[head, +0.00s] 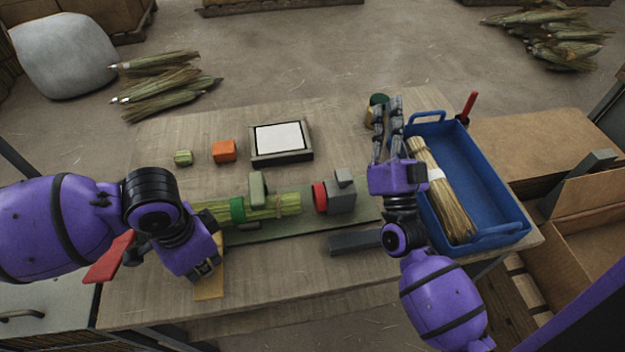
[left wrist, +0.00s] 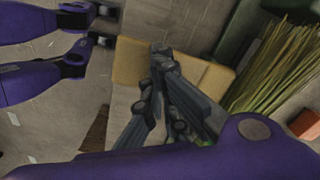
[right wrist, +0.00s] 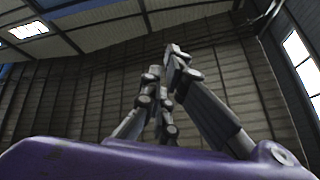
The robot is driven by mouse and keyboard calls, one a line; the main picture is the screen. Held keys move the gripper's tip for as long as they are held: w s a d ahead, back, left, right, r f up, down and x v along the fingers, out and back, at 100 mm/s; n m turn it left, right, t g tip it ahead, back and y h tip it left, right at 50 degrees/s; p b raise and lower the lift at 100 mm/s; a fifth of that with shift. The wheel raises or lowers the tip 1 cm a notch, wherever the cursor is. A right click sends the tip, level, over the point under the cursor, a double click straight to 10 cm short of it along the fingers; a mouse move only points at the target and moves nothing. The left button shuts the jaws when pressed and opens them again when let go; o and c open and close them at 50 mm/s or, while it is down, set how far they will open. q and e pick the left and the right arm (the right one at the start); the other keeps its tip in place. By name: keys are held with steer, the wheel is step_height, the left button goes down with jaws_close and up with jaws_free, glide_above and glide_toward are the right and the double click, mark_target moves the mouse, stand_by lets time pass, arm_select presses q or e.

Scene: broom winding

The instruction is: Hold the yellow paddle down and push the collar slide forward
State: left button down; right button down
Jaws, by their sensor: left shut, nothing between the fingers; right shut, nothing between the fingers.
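The yellow paddle (head: 209,282) is a flat plate at the table's front, left of the middle. It also shows in the left wrist view (left wrist: 132,62). My left gripper (head: 208,268) is shut and empty, its fingertips over the paddle; I cannot tell whether they touch it. A grey block with a red ring (head: 338,197), which looks like the collar slide, stands at the right end of a green straw bundle (head: 275,205). My right gripper (head: 387,104) is shut and empty, raised with its fingers pointing up, right of that block. It also shows in the right wrist view (right wrist: 172,60).
A blue crate (head: 497,190) with a tied straw bundle (head: 440,195) stands at the right. A dark grey bar (head: 352,243) lies in front of the block. A framed white panel (head: 281,138), an orange cube (head: 224,151) and a small green piece (head: 183,157) lie behind the bundle.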

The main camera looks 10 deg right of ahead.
mark_target(341, 182)
steer(key=s+a+f+m+g+h, duration=0.3)
steer(key=s+f+m+g, duration=0.1)
steer(key=s+f+m, duration=0.35)
steer(key=s+a+f+m+g+h, duration=0.25)
steer(key=s+f+m+g, duration=0.3)
steer(key=s+m, duration=0.35)
arm_select(q)
steer(key=shift+f, duration=0.1)
arm_select(e)
steer(key=w, duration=0.9)
steer(key=shift+w+d+f+t+h, duration=0.2)
steer(key=shift+d+f+t+h, duration=0.15)
steer(key=shift+d+t+h, duration=0.1)
steer(key=a, duration=0.6)
steer(key=shift+a, duration=0.25)
arm_select(q)
steer(key=shift+d, duration=0.1)
arm_select(e)
steer(key=shift+a, duration=0.25)
